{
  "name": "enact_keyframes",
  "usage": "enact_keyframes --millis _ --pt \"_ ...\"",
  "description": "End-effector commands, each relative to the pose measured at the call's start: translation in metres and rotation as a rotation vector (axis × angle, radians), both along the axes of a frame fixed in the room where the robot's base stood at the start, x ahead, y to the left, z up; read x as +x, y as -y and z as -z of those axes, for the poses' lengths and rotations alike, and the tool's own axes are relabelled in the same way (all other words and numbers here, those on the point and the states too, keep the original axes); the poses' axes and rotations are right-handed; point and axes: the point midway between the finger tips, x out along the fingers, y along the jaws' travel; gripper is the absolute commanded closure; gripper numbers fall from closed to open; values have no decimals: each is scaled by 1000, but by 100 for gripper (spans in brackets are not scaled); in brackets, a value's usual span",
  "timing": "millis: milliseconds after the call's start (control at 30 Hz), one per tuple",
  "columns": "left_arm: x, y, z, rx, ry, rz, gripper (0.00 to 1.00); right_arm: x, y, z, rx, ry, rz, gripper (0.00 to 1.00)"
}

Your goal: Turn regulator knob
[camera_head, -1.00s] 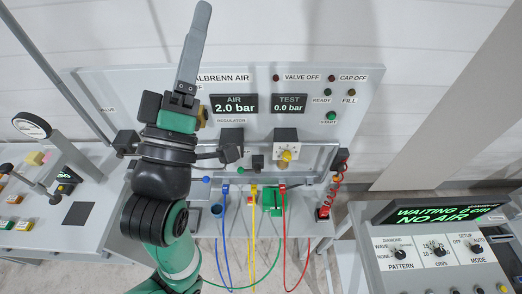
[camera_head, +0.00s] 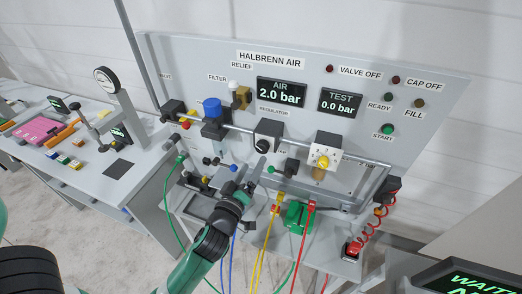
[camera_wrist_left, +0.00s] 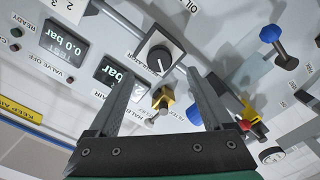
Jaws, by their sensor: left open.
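The regulator knob (camera_head: 263,146) is a black round knob with a white pointer line, on the black regulator block (camera_head: 269,128) under the AIR 2.0 bar display (camera_head: 281,93). My left gripper (camera_head: 248,170) is below the knob in the head view, empty, its fingers pointing up toward the panel. In the left wrist view, the knob (camera_wrist_left: 158,58) shows ahead of the open left gripper (camera_wrist_left: 165,72), between the line of the fingers and closer to the left-hand finger. No contact with the knob is visible. My right gripper is not in view.
A grey pipe (camera_head: 232,127) runs beside the regulator.

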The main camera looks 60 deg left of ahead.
Motion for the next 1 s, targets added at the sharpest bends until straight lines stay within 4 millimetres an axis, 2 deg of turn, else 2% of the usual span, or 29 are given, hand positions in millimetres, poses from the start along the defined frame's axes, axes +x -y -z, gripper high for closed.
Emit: enact_keyframes --millis 100,300,667,1000 --pt "20 -21 -3 2 0 -3 16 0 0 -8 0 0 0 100" --pt "45 -44 -2 1 1 0 16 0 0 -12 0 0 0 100" --pt "52 -50 0 0 0 1 16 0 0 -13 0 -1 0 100" --pt "52 -50 0 0 0 1 75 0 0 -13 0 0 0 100"
